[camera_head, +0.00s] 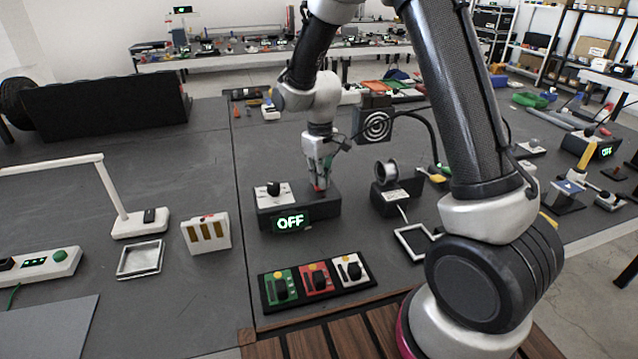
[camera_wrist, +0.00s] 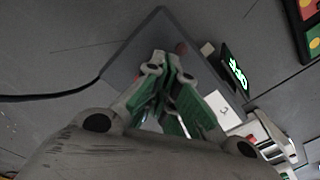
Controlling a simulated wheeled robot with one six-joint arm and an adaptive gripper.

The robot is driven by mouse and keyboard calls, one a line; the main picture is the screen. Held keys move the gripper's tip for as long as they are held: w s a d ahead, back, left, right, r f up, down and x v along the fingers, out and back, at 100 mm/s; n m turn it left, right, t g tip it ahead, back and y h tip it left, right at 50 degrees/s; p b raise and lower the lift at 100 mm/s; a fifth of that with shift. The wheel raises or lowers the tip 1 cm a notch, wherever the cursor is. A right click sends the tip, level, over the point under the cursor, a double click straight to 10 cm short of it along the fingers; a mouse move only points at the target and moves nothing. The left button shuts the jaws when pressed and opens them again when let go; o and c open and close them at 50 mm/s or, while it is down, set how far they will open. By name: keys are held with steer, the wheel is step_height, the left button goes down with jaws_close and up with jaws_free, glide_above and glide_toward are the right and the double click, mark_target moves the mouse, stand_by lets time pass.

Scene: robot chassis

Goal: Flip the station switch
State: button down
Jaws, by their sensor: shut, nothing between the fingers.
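The station is a dark box (camera_head: 328,206) with a lit green "OFF" display (camera_head: 291,222) on its front. A black knob on a white plate (camera_head: 272,192) sits on its left top. My gripper (camera_head: 319,186) points down at the right part of the box top, with its fingers together and empty. A small red part shows right at the fingertips; I cannot tell whether they touch it. In the wrist view the green-padded fingers (camera_wrist: 168,68) lie over the box (camera_wrist: 140,45), with a reddish spot (camera_wrist: 182,47) just beyond the tips and the display (camera_wrist: 238,72) to the right.
A panel with green, red and white switches (camera_head: 317,282) lies in front of the station. A spool on a dark stand (camera_head: 387,172) and a metal frame (camera_head: 413,242) are to the right. A white card-like block (camera_head: 206,233) and a lamp (camera_head: 120,205) stand left.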

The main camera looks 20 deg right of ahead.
steer(key=shift+r, duration=3.45)
steer(key=shift+s+d, duration=0.1)
steer(key=shift+s, duration=0.15)
steer(key=s+d+r+m+t, duration=0.1)
steer(key=s+d+r+m, duration=0.1)
steer(key=s+d+r, duration=0.3)
steer(key=s+d+r+m+t, duration=0.2)
steer(key=s+d+r, duration=0.2)
steer(key=s, duration=0.8)
steer(key=s+d+r+m+t, duration=0.1)
steer(key=s+d+r+m, duration=0.1)
steer(key=s+d+r, duration=0.3)
steer(key=s+r, duration=0.2)
steer(key=s, duration=0.2)
steer(key=shift+s+d, duration=0.25)
steer(key=shift+d, duration=0.1)
